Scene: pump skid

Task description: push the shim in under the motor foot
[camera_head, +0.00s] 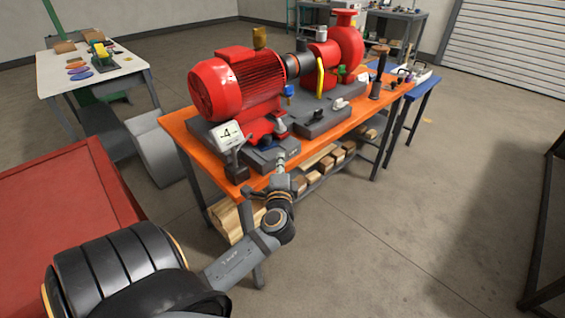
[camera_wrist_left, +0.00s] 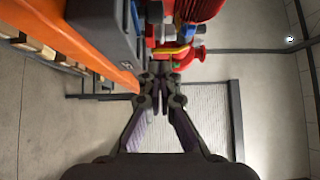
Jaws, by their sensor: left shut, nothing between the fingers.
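The red motor (camera_head: 225,88) sits on a grey base on the orange bench, and its near foot (camera_head: 258,130) is at the front. A small dark blue flat piece (camera_head: 266,147), which looks like the shim, lies on the grey block by that foot. I cannot tell how far it reaches under the foot. My left gripper (camera_head: 281,166) is shut and empty beside the front of the grey block, just right of the blue piece. In the left wrist view its fingertips (camera_wrist_left: 157,84) meet, with a blue strip (camera_wrist_left: 135,18) up and left of them. My right gripper is not in view.
A sign marked 4 (camera_head: 226,134) stands left of the foot. The red pump (camera_head: 346,45) is farther along the orange bench (camera_head: 180,128). Wooden blocks (camera_head: 316,180) lie on the shelf below. The floor right of the bench is clear.

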